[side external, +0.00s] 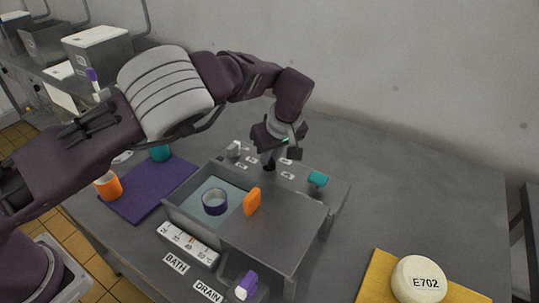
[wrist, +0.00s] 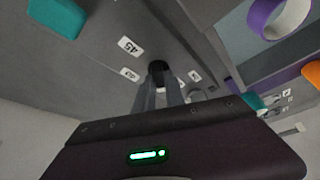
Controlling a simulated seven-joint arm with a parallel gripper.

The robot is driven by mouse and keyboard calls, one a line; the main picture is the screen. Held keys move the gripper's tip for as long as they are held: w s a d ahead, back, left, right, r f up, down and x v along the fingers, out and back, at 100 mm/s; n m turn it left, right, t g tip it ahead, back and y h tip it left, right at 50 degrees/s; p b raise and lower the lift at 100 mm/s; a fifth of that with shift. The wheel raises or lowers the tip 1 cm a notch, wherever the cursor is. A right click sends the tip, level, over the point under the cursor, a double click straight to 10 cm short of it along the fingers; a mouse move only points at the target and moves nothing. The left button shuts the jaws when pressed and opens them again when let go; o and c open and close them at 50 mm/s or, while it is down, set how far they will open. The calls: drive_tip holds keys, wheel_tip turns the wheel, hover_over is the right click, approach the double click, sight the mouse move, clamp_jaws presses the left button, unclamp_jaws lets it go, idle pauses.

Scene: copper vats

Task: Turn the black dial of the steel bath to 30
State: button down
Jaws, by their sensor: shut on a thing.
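The steel bath (side external: 290,248) stands on the grey bench, with a control panel along its back. My gripper (side external: 268,163) reaches down onto this panel from above. In the wrist view, my gripper (wrist: 162,92) is shut on the black dial (wrist: 157,70), whose top shows between and beyond the fingertips. Small white number labels ring the dial; one reads 45 (wrist: 130,46), and the others are too small or tilted to read surely. The dial's pointer is hidden, so its setting cannot be told. In the side view the fingers mostly hide the dial.
A teal knob (side external: 318,179) and a whitish knob (side external: 234,149) flank the dial. A purple ring (side external: 215,201) sits in the bath beside an orange handle (side external: 252,201). A purple drain handle (side external: 246,284) is in front. A white E702 piece (side external: 418,279) lies right. The bench behind is clear.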

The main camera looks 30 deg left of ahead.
drive_tip(key=n+g, duration=0.1)
drive_tip(key=n, duration=0.2)
drive_tip(key=n+g, duration=0.1)
drive_tip(key=n, duration=0.1)
drive_tip(key=shift+w+n, duration=0.15)
drive_tip(key=shift+n, duration=0.25)
drive_tip(key=shift+d+n, duration=0.1)
drive_tip(key=shift+n, duration=0.2)
drive_tip(key=c, duration=1.4)
unclamp_jaws()
drive_tip(key=v, duration=0.7)
drive_tip(key=shift+w+d, duration=0.1)
